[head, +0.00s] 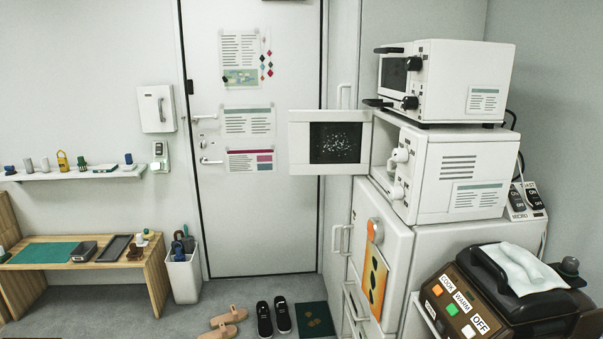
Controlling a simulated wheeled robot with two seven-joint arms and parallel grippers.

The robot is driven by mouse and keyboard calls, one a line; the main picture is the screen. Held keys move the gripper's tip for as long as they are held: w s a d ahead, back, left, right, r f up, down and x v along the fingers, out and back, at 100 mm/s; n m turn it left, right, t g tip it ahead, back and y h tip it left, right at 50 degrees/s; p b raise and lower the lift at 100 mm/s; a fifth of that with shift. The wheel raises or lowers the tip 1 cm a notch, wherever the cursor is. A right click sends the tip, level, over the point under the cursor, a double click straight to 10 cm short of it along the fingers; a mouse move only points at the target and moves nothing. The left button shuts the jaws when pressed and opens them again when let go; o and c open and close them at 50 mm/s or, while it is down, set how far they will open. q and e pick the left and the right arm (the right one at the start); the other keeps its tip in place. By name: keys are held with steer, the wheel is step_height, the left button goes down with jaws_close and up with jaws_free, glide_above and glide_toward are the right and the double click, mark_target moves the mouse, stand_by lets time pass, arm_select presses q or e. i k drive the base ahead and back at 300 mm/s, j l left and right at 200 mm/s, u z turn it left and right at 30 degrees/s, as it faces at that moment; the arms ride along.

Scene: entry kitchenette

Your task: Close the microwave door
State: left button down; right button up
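The white microwave (450,172) stands on top of a white fridge, under a toaster oven. Its door (300,142) is open and swung out to the left, with the dark speckled window facing me. A gap shows the microwave's inside (383,140) between the door and the knobs (398,172) on its front. Neither of my grippers is in the head view.
A white toaster oven (455,82) sits on the microwave. A brown appliance with coloured buttons (470,312) stands at the front right. A wooden bench (85,262), a bin (182,275) and shoes (273,317) are lower left. Space left of the microwave door is clear.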

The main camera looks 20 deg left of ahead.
mark_target(322, 141)
steer(key=i+j, duration=1.25)
steer(key=i+j+z, duration=0.15)
steer(key=i+j, duration=1.1)
